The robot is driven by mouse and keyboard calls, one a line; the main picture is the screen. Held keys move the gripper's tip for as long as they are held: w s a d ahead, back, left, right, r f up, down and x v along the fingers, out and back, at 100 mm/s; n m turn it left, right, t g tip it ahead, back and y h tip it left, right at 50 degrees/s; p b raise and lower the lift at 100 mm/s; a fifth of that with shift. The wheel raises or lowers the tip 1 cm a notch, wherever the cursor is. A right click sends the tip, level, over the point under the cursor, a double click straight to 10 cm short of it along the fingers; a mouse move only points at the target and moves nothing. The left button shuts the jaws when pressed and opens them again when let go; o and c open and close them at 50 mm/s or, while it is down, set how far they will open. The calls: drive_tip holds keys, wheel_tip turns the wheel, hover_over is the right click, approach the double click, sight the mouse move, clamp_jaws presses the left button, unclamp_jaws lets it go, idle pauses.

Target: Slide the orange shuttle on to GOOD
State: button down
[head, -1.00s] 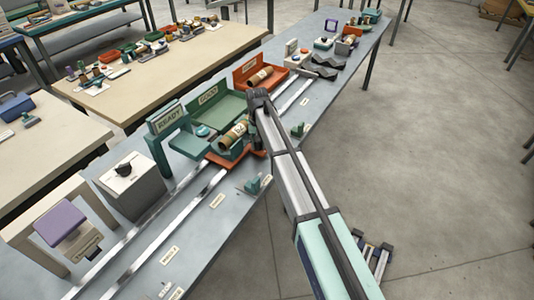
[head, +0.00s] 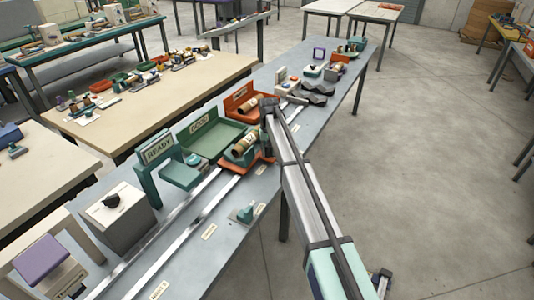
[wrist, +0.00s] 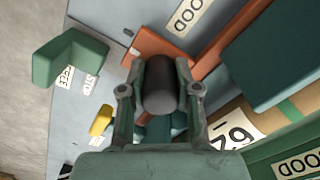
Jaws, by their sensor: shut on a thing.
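The orange shuttle (head: 238,168) sits on the twin rails in front of the green GOOD tray (head: 205,139). It carries a green cradle with a tan tube (head: 244,145) on it. In the wrist view the orange plate (wrist: 150,43) lies beside a GOOD label (wrist: 188,16) on the bench; I cannot tell whether they line up exactly. My gripper (wrist: 160,92) is shut on the shuttle's dark round handle (wrist: 160,80), one finger on each side. The tube's number label shows in the wrist view (wrist: 232,132).
The READY sign (head: 158,150) and a green platform (head: 183,174) stand left of the shuttle. A red tray (head: 240,101) is farther along. A green block (head: 243,213) sits on the bench's near side. The rails (head: 188,232) toward the near end are clear.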

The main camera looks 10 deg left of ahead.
drive_tip(key=c, duration=0.8)
unclamp_jaws()
wheel_tip(320, 180, up, 12)
